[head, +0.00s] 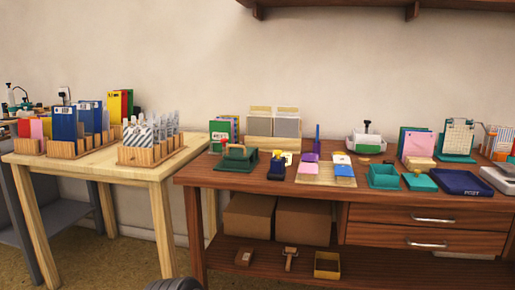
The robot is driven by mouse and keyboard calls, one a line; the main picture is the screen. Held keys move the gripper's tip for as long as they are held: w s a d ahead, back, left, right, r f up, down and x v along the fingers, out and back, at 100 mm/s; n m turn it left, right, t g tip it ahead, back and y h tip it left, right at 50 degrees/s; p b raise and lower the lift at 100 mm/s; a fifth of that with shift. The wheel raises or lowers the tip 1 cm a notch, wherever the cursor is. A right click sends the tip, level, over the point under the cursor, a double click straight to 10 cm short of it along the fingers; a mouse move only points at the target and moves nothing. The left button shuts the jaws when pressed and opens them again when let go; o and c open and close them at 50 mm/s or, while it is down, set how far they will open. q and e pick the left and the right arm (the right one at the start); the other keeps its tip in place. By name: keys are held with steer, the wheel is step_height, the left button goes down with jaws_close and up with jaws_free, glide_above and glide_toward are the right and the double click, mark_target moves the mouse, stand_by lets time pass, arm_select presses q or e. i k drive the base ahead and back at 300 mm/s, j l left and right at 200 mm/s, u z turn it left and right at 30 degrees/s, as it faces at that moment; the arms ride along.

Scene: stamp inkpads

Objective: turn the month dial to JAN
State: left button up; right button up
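I cannot make out a month dial or any month lettering at this distance. On the dark brown desk (340,210) stand several stamping things. A small dark blue and yellow stamp (305,172) stands upright beside a mat with coloured cards. A teal stand with a grid-like sheet (458,138) is at the right. Neither of my grippers is in view.
Teal boxes (383,178) and a dark blue POST tray (461,184) line the front right of the desk. A light wooden table (91,165) with card racks stands to the left. Cardboard boxes (302,222) sit below. Floor shows in front of the light table.

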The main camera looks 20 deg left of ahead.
mark_target(278, 152)
steer(key=i+l, duration=0.15)
steer(key=l, duration=0.25)
steer(key=i+l+u, duration=0.1)
steer(key=l, duration=0.25)
steer(key=i+l, duration=0.1)
steer(key=l, duration=0.3)
steer(key=i+l+u, duration=0.15)
steer(key=l, duration=0.25)
steer(key=i+l, duration=0.1)
steer(key=l, duration=0.3)
